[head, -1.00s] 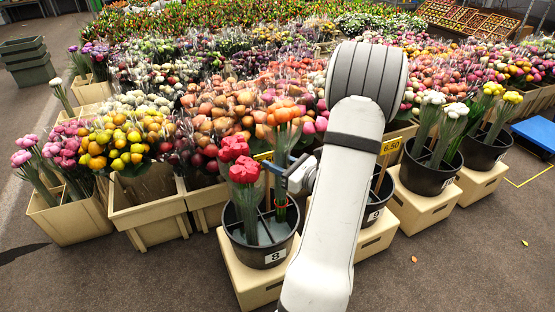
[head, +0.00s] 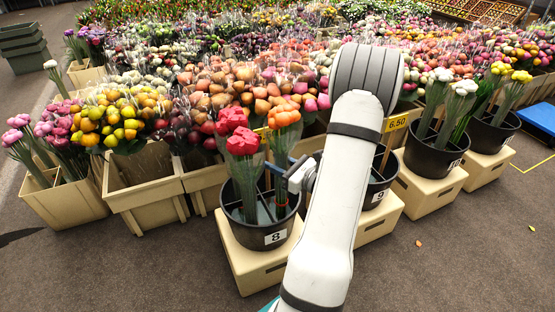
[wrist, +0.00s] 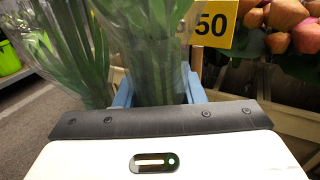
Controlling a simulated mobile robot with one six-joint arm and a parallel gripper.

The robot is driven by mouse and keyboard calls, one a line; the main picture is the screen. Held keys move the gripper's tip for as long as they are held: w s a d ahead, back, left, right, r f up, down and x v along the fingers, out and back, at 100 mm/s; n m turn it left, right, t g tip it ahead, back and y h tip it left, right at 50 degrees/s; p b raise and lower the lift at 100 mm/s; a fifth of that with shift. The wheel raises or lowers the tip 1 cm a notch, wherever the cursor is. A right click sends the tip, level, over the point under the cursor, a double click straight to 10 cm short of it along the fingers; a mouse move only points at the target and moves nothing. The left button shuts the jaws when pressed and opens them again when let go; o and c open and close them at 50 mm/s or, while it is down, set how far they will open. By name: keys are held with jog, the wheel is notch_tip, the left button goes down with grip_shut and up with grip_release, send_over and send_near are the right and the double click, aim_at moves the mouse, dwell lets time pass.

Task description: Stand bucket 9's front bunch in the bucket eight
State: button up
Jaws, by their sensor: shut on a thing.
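My gripper (head: 285,173), with blue fingers, is shut on the wrapped stems of the orange tulip bunch (head: 283,118). The bunch is upright over the right part of bucket eight (head: 250,236), its lower stems inside the rim. I cannot tell whether they touch the bottom. In the wrist view the blue fingers (wrist: 158,92) sit either side of the green stems (wrist: 157,60) in clear wrap. Red bunches (head: 240,140) stand in the left part of bucket eight, close beside the orange one. Bucket 9 (head: 377,195) is largely hidden behind my arm.
A black divider (head: 265,210) crosses bucket eight. Crates of flowers (head: 145,205) stand left and behind. Bucket 10 (head: 432,158) is at right.

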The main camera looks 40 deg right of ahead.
jog(key=shift+f, duration=3.8)
jog(key=o, duration=1.9)
jog(key=shift+c, duration=0.2)
jog(key=shift+s, duration=0.1)
jog(key=p, duration=0.3)
send_near(278, 181)
jog(key=w+f, duration=0.2)
jog(key=w, duration=0.2)
jog(key=shift+w+d+f, duration=0.15)
jog(key=shift+d+f, duration=0.2)
jog(key=shift+f, duration=0.05)
